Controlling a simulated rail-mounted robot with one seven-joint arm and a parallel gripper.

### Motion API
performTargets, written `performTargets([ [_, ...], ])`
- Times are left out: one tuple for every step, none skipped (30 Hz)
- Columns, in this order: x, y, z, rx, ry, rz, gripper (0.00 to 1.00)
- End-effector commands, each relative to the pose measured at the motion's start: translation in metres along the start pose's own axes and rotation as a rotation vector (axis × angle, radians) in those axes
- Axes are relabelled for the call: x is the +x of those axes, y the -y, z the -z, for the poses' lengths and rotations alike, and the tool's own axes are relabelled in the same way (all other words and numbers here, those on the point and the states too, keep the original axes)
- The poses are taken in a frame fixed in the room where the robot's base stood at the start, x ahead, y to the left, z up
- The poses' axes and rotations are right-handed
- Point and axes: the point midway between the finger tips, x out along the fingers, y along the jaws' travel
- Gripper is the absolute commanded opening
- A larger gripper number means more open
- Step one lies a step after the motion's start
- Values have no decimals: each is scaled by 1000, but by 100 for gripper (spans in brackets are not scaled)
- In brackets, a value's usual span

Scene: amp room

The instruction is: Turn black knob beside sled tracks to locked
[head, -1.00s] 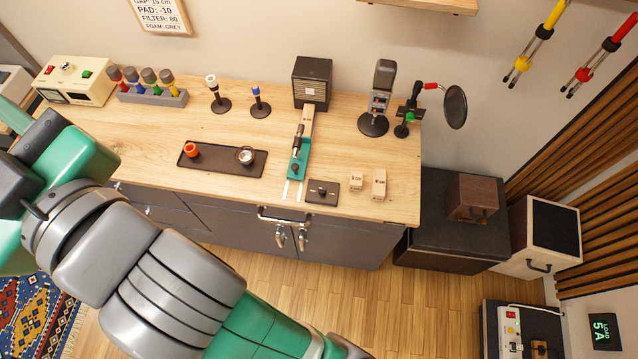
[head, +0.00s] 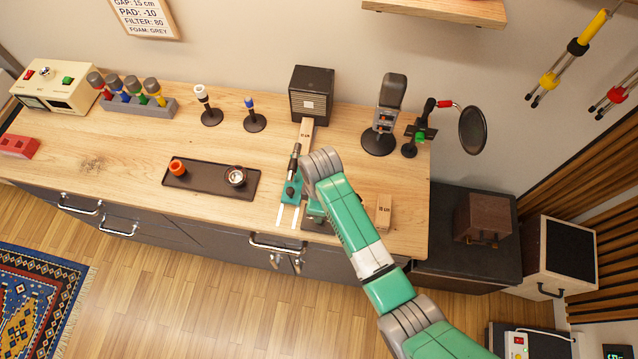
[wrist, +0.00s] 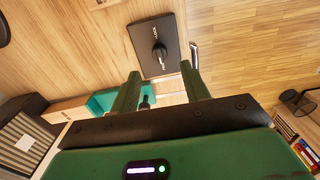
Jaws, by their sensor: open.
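The black knob (wrist: 160,52) stands on a dark square plate (wrist: 150,28) with small white lettering, too small to read surely. In the wrist view it lies just beyond my gripper (wrist: 159,76), whose two green fingers are apart and empty, with the knob roughly between their lines. In the head view my gripper (head: 314,212) is over the plate's place, and my arm hides the knob. The green sled (head: 291,190) sits on pale tracks (head: 287,214) to the left. Whether the fingers touch the knob cannot be told.
The wooden worktop (head: 120,175) carries a black tray (head: 205,190) with a red-orange cup, left of the sled. A wooden block (head: 383,212) is right of my gripper. A microphone (head: 385,115) and a dark speaker box (head: 311,92) stand behind. A cabinet handle (head: 275,243) juts from the front.

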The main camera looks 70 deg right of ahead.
Motion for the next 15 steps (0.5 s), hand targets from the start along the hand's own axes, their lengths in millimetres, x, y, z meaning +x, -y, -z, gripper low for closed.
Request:
performTargets([
  [10,1,-1,1,3,3,46],
  [16,1,-1,1,3,3,46],
  [24,0,-1,1,2,2,46],
  [30,0,-1,2,3,3,46],
  [36,0,-1,2,2,1,46],
  [43,0,-1,2,2,1,46],
  [48,0,0,2,2,0,46],
  [52,0,0,2,2,0,46],
  [56,-1,0,2,1,-1,46],
  [59,-1,0,2,1,-1,46],
  [62,-1,0,2,0,-2,46],
  [64,-1,0,2,0,-2,46],
  [65,-1,0,2,-1,-3,46],
  [66,-1,0,2,-1,-3,46],
  [66,-1,0,2,-1,-3,46],
])
